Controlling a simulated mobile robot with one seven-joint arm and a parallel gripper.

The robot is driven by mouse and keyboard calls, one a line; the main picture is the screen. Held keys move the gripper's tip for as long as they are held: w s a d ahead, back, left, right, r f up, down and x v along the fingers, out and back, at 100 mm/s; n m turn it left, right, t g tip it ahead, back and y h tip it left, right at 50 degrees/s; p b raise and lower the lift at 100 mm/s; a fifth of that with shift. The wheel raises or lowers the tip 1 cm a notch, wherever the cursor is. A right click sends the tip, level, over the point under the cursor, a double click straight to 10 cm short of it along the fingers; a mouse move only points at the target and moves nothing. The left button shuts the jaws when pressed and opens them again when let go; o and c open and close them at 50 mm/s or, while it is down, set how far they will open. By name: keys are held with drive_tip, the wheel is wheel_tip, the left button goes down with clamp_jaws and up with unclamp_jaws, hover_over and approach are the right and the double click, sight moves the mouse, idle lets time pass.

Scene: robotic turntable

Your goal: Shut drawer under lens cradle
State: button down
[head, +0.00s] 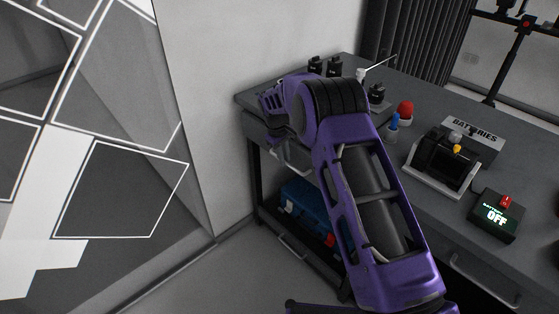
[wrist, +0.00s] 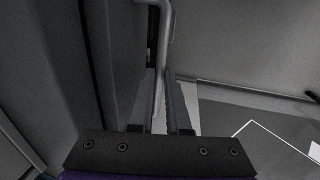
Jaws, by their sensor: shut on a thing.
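In the wrist view my gripper (wrist: 161,88) has its two fingers closed around a silver drawer handle (wrist: 165,22), which runs between them. The grey drawer front (wrist: 48,50) lies to the left of the handle. In the head view my purple arm reaches over the left end of the workbench, and the fingers are hidden behind it. Part of a light handle (head: 292,158) shows under the bench's left end, beside the arm. My arm covers most of that drawer, so I cannot tell how far it stands open. I cannot clearly make out the lens cradle.
The workbench (head: 425,195) holds small black items (head: 315,65), a red dome (head: 405,112), a battery box (head: 472,142), a black device in a cradle (head: 440,162) and an OFF switch box (head: 496,214). A blue toolbox (head: 300,208) sits below. A wall stands left.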

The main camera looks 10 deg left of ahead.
drive_tip(key=shift+w, duration=0.1)
drive_tip(key=c, duration=0.9)
unclamp_jaws()
drive_tip(key=s+r, duration=0.1)
drive_tip(key=r, duration=0.4)
drive_tip(key=a+r+p, duration=0.1)
drive_tip(key=r, duration=0.5)
drive_tip(key=s+a+r, duration=0.1)
drive_tip(key=r, duration=0.5)
drive_tip(key=shift+s+a+r+p, duration=0.1)
drive_tip(key=shift+s+p, duration=0.25)
